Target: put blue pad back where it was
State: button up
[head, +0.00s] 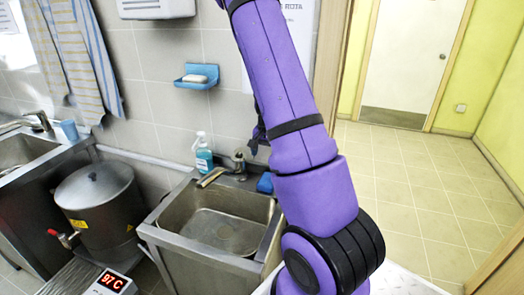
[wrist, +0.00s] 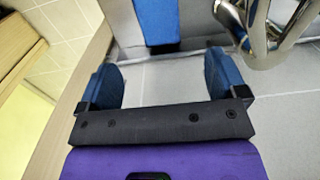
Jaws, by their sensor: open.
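A blue pad (head: 265,183) is at the back right corner of the sink, beside the tap, partly covered by my arm in the head view. In the wrist view the blue pad (wrist: 157,20) is ahead of my gripper, between the lines of the two fingers and beyond their tips, cut off by the top edge. My gripper (wrist: 161,62) is open, with dark blue fingers apart and nothing between them. The pad and the fingers look apart. The fingers cannot be made out clearly in the head view.
The metal tap (head: 239,166) is close by; it also shows right of the fingers in the wrist view (wrist: 265,30). A soap bottle (head: 203,153) stands behind the sink (head: 160,238). A blue soap dish (head: 197,84) is on the wall. A large pot (head: 98,200) stands left.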

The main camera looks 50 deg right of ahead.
jog(key=s+a+r+n+t+y, duration=0.25)
jog(key=a+r+n, duration=0.45)
jog(key=a+r, duration=1.25)
jog(key=s+a+r+n+t+h, duration=0.1)
jog(key=s+a+r+n, duration=0.2)
jog(key=s+a+r, duration=0.2)
jog(key=s+a+r+n+t+h, duration=0.1)
jog(key=s+a+r+n, duration=0.2)
jog(key=s, duration=0.8)
jog(key=shift+s+a+r+t, duration=0.2)
jog(key=shift+a+r+t, duration=0.15)
jog(key=shift+a+r, duration=1)
jog(key=shift+a+f+h, duration=0.1)
jog(key=shift+h, duration=0.15)
